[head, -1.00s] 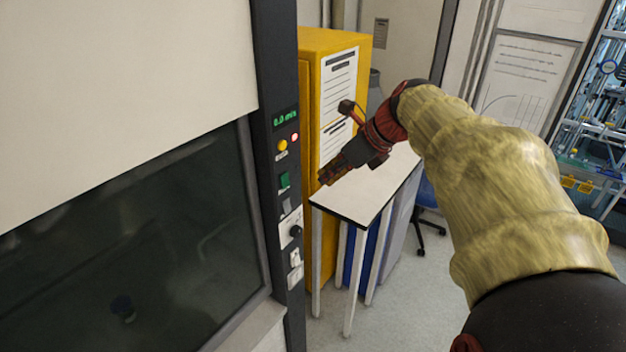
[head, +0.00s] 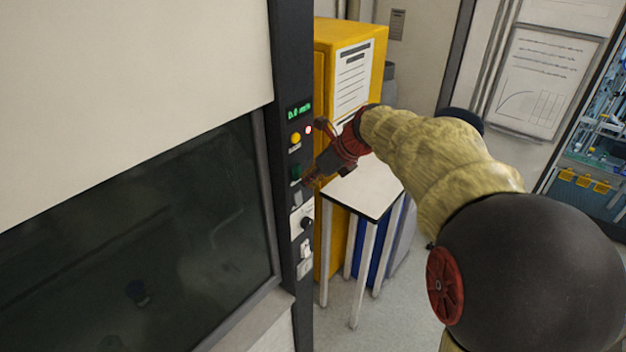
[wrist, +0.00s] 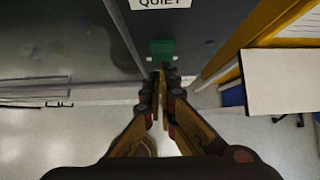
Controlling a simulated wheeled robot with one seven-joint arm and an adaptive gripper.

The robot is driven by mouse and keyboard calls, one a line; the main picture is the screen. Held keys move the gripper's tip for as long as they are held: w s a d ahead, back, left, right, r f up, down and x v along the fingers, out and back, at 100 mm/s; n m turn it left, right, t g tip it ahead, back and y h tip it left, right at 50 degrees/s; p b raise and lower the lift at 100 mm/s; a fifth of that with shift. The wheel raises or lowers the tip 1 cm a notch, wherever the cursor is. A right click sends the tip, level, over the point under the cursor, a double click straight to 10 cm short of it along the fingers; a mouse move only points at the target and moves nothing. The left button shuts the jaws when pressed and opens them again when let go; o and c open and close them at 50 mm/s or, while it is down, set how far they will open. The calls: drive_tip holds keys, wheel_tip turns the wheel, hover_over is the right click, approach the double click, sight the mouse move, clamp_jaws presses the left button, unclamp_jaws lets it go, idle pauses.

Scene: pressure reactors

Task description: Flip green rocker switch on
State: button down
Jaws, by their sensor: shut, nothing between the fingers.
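The green rocker switch (head: 295,173) sits on the dark control column of the fume hood, below a yellow button. It looks darker than the lit display above it. In the wrist view the green switch (wrist: 162,49) is just beyond my fingertips, at the top centre. My gripper (head: 308,182) is shut and empty, with its tips at the column beside the switch. The shut fingers also show in the wrist view (wrist: 163,84). I cannot tell whether the tips touch the switch, nor which way the rocker is tilted.
The column also carries a green display (head: 299,111), a yellow button (head: 295,138), a black knob (head: 306,222) and white sockets (head: 305,250). A yellow cabinet (head: 325,60) and a white table (head: 365,190) stand right of the column. A dark glass sash (head: 140,240) is on the left.

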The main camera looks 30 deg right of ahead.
drive_tip(key=shift+w+p, duration=0.1)
drive_tip(key=shift+p, duration=0.2)
drive_tip(key=shift+w+a+f, duration=0.1)
drive_tip(key=shift+w+f, duration=0.05)
drive_tip(key=shift+w, duration=0.05)
drive_tip(key=shift+r+p, duration=0.8)
drive_tip(key=shift+p, duration=0.25)
drive_tip(key=shift+s, duration=0.1)
